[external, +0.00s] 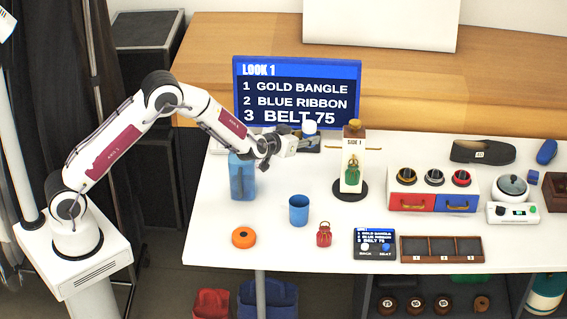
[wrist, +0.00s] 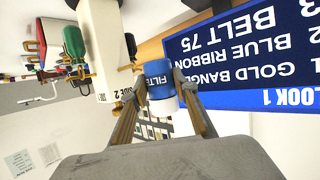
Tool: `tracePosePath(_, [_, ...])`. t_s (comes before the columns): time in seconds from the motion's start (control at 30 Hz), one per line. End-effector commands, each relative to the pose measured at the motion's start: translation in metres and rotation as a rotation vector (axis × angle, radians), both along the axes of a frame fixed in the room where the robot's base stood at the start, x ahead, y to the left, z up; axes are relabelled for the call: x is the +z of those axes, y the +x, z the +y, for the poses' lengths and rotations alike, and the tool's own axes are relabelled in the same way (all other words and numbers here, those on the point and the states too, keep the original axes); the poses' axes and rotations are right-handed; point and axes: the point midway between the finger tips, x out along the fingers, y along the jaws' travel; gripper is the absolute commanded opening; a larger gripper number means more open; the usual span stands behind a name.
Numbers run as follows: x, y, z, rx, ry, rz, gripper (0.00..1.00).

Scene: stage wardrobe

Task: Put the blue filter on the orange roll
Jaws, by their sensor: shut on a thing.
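The blue filter (wrist: 158,84) is a small blue and white cylinder with part of a "FILT" label showing in the wrist view. My gripper (wrist: 160,98) is shut on it, with a finger on each side. In the external view my gripper (external: 303,144) holds the filter (external: 310,129) in front of the blue sign, above the back part of the white table.
A blue pitcher (external: 242,178) and a blue cup (external: 299,210) stand between my gripper and the roll. A bottle-like stand (external: 352,160) with a green item is just right of my gripper. The sign (external: 297,92) is behind. The table around the roll is clear.

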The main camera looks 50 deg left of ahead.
Motion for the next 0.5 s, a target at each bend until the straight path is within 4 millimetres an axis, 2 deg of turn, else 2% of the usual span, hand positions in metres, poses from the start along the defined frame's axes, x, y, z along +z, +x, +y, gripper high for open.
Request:
tracePosePath(0.03, [0.0, -0.01, -0.01, 0.0, 0.001, 0.0, 0.06])
tracePosePath(0.2, [-0.004, -0.047, -0.037, 0.017, 0.002, 0.0, 0.06])
tracePosePath(0.5, [-0.009, -0.122, -0.07, 0.058, 0.003, 0.0, 0.06])
